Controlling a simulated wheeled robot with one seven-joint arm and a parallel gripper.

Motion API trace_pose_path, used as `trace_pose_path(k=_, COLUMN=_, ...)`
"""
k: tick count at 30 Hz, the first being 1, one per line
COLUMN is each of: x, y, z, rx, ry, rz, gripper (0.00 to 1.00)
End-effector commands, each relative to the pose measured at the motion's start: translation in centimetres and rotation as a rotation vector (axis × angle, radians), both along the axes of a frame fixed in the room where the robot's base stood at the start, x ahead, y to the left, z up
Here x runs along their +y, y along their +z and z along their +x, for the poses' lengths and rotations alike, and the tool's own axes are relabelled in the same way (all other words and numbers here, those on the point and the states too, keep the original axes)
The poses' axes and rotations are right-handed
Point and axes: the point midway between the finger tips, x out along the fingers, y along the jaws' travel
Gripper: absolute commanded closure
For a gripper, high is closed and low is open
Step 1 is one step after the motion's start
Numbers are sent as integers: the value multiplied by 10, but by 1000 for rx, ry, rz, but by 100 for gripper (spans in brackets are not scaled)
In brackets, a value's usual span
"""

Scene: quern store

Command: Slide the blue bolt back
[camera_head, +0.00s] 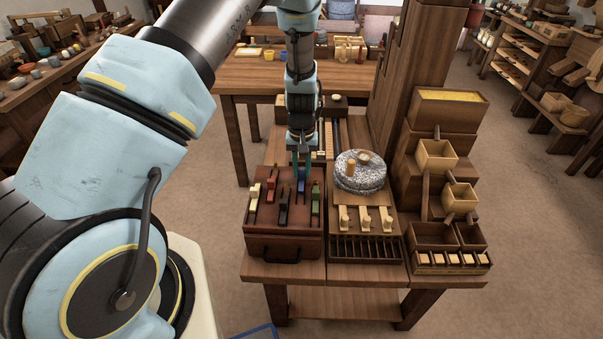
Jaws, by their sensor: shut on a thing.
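The blue bolt (301,187) is one of several coloured sliding bolts on a reddish-brown wooden box (285,243) at the left of the workbench. My gripper (301,172) points straight down at the far end of the blue bolt and is shut on it. The fingertips are small in this view and partly merge with the bolt. A green bolt (316,200) lies just right of it. A dark bolt (284,205), a red bolt (269,194) and a cream bolt (254,197) lie to its left.
A grey millstone (360,172) stands close right of my gripper, with pale wooden pegs (365,219) in front. Stacked wooden boxes (448,200) and a tall wooden post (415,90) stand farther right. Another table (340,78) is behind. Open floor (535,230) lies right of the bench.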

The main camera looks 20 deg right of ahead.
Motion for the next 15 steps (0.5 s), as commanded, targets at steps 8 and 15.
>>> trace_pose_path(k=8, x=-2, y=1, z=5, rx=-12, ry=1, rz=-7, gripper=54)
trace_pose_path(k=15, x=-2, y=1, z=3, rx=-10, ry=0, rz=-6, gripper=43)
